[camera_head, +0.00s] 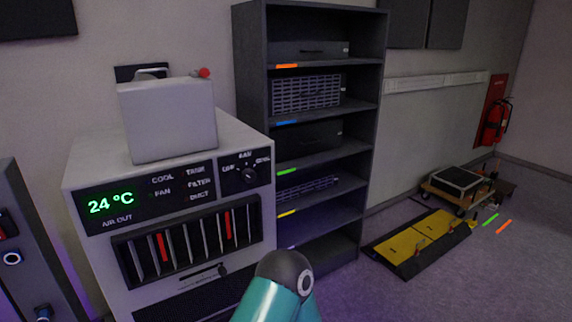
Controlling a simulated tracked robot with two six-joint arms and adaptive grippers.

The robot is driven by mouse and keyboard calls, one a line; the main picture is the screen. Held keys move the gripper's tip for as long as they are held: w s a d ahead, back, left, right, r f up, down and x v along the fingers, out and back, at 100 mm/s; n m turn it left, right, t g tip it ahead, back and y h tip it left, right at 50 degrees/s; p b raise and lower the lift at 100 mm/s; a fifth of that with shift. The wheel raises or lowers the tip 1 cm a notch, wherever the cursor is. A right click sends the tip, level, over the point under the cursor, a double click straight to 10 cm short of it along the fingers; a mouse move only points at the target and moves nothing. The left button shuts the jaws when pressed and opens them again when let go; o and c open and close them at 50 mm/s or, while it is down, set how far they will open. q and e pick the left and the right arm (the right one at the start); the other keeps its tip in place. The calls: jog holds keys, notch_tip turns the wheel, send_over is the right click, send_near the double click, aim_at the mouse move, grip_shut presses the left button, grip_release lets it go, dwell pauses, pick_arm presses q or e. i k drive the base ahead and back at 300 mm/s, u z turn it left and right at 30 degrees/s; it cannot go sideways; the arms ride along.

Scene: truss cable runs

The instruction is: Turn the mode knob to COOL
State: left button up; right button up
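The mode knob (249,176) is a small dark round knob on a black panel at the upper right of the front of a white cooling unit (90,165). Small white labels sit around it; the top one looks like FAN, and the side ones are too small to read surely. Its pointer direction is not clear. A display (110,204) on the left of the same front reads 24 °C in green, beside the words COOL, FAN, TANK, FILTER and DUCT. Neither gripper is in view. A teal and dark grey link of my own arm shows at the bottom centre, below the knob.
A white box with a handle (170,120) stands on the unit. Louvres (190,240) with red strips and a slider (221,270) lie below the panel. A dark shelf rack (250,60) stands close on the right. Floor is open at right, before a yellow ramp (420,238).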

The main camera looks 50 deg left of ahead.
aim_at(248, 175)
jog(key=z, duration=0.1)
jog(key=i, duration=1.5)
jog(key=u, duration=2.3)
jog(key=i, duration=0.6)
jog(key=z, duration=0.05)
